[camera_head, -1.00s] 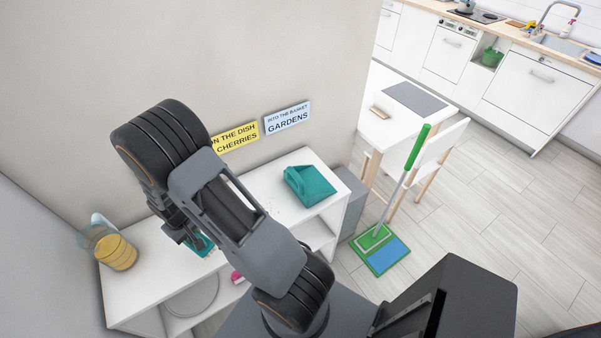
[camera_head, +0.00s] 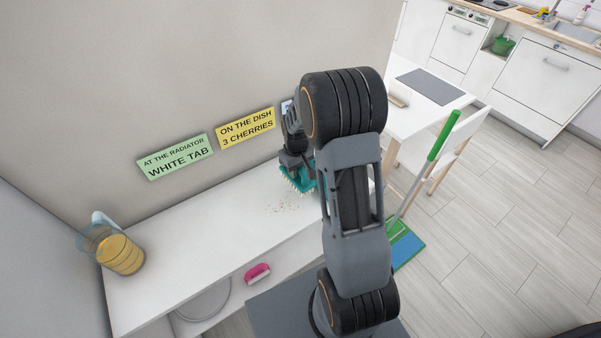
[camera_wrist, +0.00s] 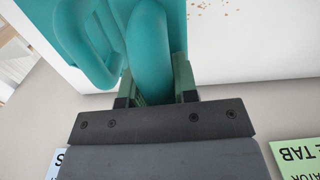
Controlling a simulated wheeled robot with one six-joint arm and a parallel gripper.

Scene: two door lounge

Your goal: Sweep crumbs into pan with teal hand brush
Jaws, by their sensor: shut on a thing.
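My gripper (camera_head: 295,155) is shut on the handle of the teal hand brush (camera_head: 297,180). The brush's pale bristles face down at the white shelf top (camera_head: 215,215). In the wrist view the brush handle (camera_wrist: 150,45) sits between my fingers (camera_wrist: 155,92). Scattered small crumbs (camera_head: 283,203) lie on the shelf top just left of and in front of the brush; some also show in the wrist view (camera_wrist: 213,8). The teal pan (camera_wrist: 75,35) appears beside the brush in the wrist view; my arm hides it in the head view.
A jar with yellow contents (camera_head: 121,253) stands at the shelf's left end. A pink brush (camera_head: 257,273) lies on the lower level. A green-handled mop (camera_head: 440,140) stands right of the shelf near a white chair (camera_head: 450,150). The wall with signs (camera_head: 175,157) is close behind.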

